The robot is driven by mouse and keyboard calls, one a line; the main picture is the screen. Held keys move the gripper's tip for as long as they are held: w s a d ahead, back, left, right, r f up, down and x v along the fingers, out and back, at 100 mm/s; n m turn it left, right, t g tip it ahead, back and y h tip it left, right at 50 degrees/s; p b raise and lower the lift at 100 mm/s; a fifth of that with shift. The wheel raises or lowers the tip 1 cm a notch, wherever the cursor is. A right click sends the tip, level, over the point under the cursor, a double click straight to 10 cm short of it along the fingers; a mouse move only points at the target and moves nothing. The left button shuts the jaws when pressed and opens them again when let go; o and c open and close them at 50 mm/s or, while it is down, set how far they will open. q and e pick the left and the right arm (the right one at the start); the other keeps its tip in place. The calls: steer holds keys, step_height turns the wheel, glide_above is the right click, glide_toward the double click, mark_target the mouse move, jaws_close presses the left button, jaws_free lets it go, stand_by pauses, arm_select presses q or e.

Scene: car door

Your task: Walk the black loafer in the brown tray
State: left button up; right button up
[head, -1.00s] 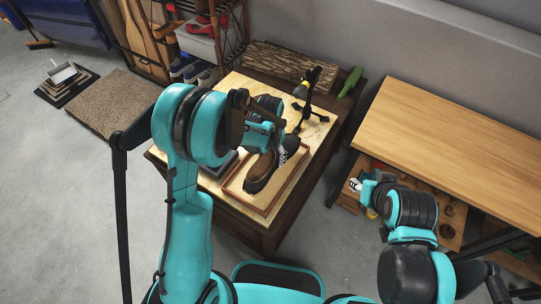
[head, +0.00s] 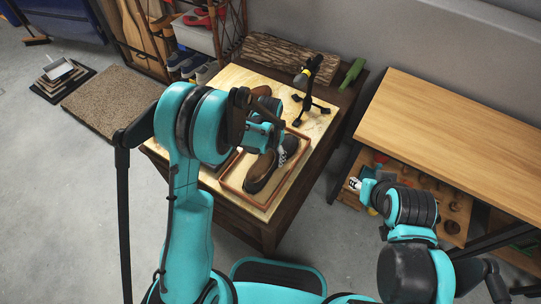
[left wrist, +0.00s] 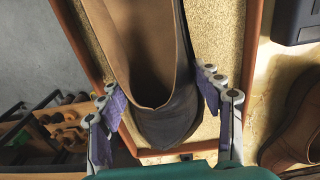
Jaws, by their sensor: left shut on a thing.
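The black loafer (head: 260,172), dark outside with a tan inside, is in the brown tray (head: 242,200), a reddish-brown frame with a speckled tan floor. Whether the sole touches the tray floor cannot be told. My right gripper (head: 356,184) is small in the head view, away at the right by the wooden shelf; its jaw state is unclear.
A brown shoe (left wrist: 296,138) lies beside the tray; part of it shows in the head view (head: 262,91). A black stand (head: 308,85), a green bottle (head: 351,74) and a log (head: 283,55) are farther back. A long wooden table (head: 450,130) stands to the right.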

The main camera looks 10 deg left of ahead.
arm_select(q)
steer(key=shift+w+a+r+p, duration=0.15)
steer(key=shift+a+r+p, duration=0.3)
steer(key=shift+r, duration=0.5)
steer(key=shift+w+a+r+p, duration=0.15)
steer(key=shift+a+r+p, duration=0.15)
steer(key=shift+r+p, duration=0.5)
steer(key=shift+w+a+r+p, duration=0.15)
steer(key=shift+a+r+p, duration=0.25)
steer(key=shift+r, duration=0.65)
steer(key=shift+f, duration=0.15)
step_height(320, 180, down, 6)
steer(key=b, duration=0.5)
steer(key=shift+r, duration=0.3)
steer(key=shift+d+r+p, duration=0.15)
steer(key=shift+r+p, duration=0.05)
steer(key=shift+p, duration=0.1)
steer(key=shift+s+d+r+p, duration=0.15)
steer(key=shift+d+r+p, duration=0.3)
steer(key=shift+r, duration=0.4)
steer(key=shift+s+d+r+p, duration=0.15)
steer(key=shift+d+r+p, duration=0.1)
steer(key=shift+r+p, duration=0.5)
steer(key=shift+s+d+r+p, duration=0.15)
steer(key=shift+d+r+p, duration=0.2)
steer(key=shift+r, duration=0.65)
